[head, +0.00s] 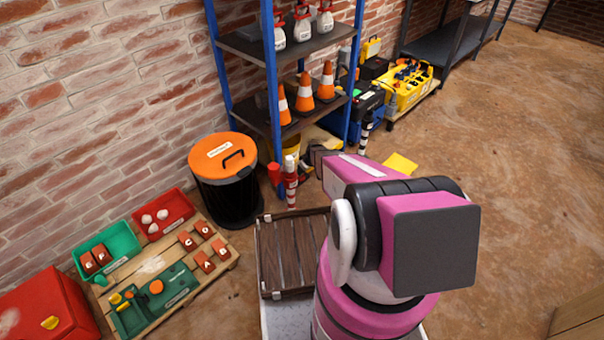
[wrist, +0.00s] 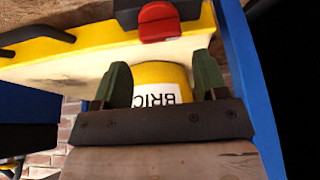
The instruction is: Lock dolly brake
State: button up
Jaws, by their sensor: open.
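In the wrist view, a red lever-like part (wrist: 158,22) sits on a black block at the top, at the edge of a cream board (wrist: 80,72) with yellow trim. I take this to be the dolly and its brake. My gripper (wrist: 163,78) is open, its two dark green fingers apart below the red part and not touching it. A yellow bucket (wrist: 160,73) with a white label reading "BRIC" shows between the fingers; I cannot tell the gap to it. In the head view, my pink arm hides much of the area around my gripper.
A blue-post shelf (head: 268,85) holds orange cones (head: 326,82). A red and white post (head: 291,182) and a black bin with an orange lid (head: 224,160) stand left of my arm. A pallet (head: 150,265) with trays lies lower left.

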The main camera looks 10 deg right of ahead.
jog(key=v, duration=0.5)
jog(key=shift+s+r, duration=0.1)
jog(key=s+a+r+m+g+h, duration=0.1)
jog(key=s+r+m, duration=0.2)
jog(key=s+r, duration=1)
jog(key=s+a+r+m+g+h, duration=0.1)
jog(key=s+r+m, duration=0.3)
jog(key=s+r, duration=0.9)
notch_tip(320, 180, up, 6)
jog(key=shift+f+g+h, duration=0.1)
jog(key=shift+g+h, duration=0.3)
jog(key=shift+g, duration=0.4)
